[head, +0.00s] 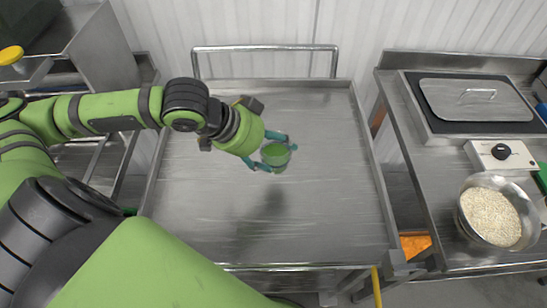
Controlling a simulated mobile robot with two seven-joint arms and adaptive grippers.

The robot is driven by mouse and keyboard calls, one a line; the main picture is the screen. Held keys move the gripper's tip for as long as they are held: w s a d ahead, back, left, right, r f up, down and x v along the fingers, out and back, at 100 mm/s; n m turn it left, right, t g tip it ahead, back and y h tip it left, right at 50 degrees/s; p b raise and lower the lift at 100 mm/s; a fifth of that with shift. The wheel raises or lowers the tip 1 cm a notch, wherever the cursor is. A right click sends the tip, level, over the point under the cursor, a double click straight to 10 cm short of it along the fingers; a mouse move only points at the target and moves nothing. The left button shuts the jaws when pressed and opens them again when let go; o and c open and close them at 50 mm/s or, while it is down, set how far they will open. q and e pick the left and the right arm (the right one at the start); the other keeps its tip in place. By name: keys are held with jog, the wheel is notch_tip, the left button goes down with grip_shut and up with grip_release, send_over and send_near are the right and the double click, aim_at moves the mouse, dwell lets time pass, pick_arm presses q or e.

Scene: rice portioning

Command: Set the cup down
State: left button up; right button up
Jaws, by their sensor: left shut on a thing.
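A small green-tinted, see-through cup (277,157) is held over the metal cart top (330,215). My left gripper (270,151) has its teal fingers on either side of the cup and is shut on it. The cup looks roughly upright. A dark shadow lies on the cart top below and apart from the cup, so the cup appears raised above the surface. My right gripper is not in the view.
The cart top is otherwise bare, with a raised rim and a rail handle (265,48) at the back. At right, a steel counter holds a bowl of rice (491,216), a control box (502,154) and a lidded pan (476,100).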

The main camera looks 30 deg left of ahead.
aim_at(273, 148)
pick_arm(q)
jog(key=b, duration=0.1)
jog(key=w+f+b, duration=0.1)
jog(key=shift+a+b, duration=0.25)
jog(key=shift+b, duration=0.15)
jog(key=shift+w+a+f+p, duration=0.35)
jog(key=shift+w+f, duration=0.3)
jog(key=shift+f, duration=0.4)
jog(key=shift+w+a+f+p, duration=0.3)
jog(key=shift+w+f, duration=0.4)
jog(key=shift+f, duration=0.35)
jog(key=shift+w+a+f+p, duration=0.35)
jog(key=shift+w+f, duration=0.3)
jog(key=shift+f, duration=0.4)
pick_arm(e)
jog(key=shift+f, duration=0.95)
pick_arm(q)
jog(key=o, duration=1.3)
jog(key=shift+c, duration=0.2)
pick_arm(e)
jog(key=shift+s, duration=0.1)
